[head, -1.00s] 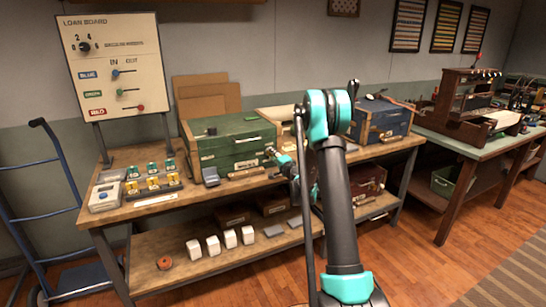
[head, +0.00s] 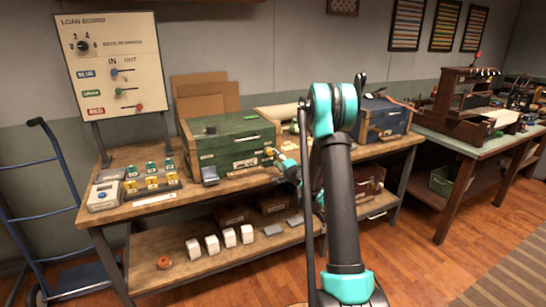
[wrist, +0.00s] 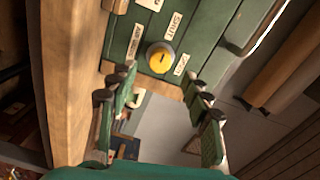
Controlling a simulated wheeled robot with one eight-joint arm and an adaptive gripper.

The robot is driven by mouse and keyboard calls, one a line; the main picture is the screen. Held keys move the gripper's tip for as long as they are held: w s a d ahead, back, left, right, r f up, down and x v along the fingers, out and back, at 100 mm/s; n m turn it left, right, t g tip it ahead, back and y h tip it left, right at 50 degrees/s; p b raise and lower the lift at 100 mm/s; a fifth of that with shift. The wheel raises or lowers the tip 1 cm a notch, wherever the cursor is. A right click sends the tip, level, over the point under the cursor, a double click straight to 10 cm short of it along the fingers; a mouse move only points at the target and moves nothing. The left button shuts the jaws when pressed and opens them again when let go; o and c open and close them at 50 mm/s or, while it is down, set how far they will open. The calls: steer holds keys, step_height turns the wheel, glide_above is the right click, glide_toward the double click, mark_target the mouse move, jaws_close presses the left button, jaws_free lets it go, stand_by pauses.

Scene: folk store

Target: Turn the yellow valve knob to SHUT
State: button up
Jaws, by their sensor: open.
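The yellow valve knob (wrist: 161,57) is round, with a dark mark at its middle, on the front of a green chest (wrist: 210,28). Pale label plates surround it; the upper one (wrist: 174,25) appears to read SHUT. I cannot tell which label the knob points to. My gripper (wrist: 160,88) is open, its two fingers spread to the left and right just below the knob in the wrist view, apart from it. In the head view the chest (head: 225,143) stands on the wooden bench, and my gripper (head: 275,155) is at its right front.
The bench (head: 135,212) also holds a blue chest (head: 385,118), yellow and green tagged blocks (head: 152,182) and a small grey device (head: 104,196). White boxes (head: 212,245) are on the lower shelf. A blue hand truck (head: 40,200) stands at left.

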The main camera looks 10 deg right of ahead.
steer(key=v, duration=0.7)
steer(key=shift+a, duration=0.1)
steer(key=s+a+n+g, duration=0.4)
steer(key=s, duration=0.5)
steer(key=s+a+n+g, duration=0.3)
steer(key=s+a+n, duration=0.15)
steer(key=s, duration=0.55)
steer(key=s+d+f+n+g+h, duration=0.1)
steer(key=s+d+f+g+h, duration=0.1)
steer(key=s, duration=0.6)
steer(key=s+d+f+n+g+h, duration=0.1)
steer(key=s+d, duration=0.3)
steer(key=s, duration=0.4)
steer(key=s+d+f+n+g+h, duration=0.2)
steer(key=s+d+f, duration=0.1)
steer(key=s, duration=0.5)
steer(key=shift+s+f+g+h, duration=0.3)
steer(key=shift+f+g, duration=0.05)
steer(key=shift+g, duration=0.05)
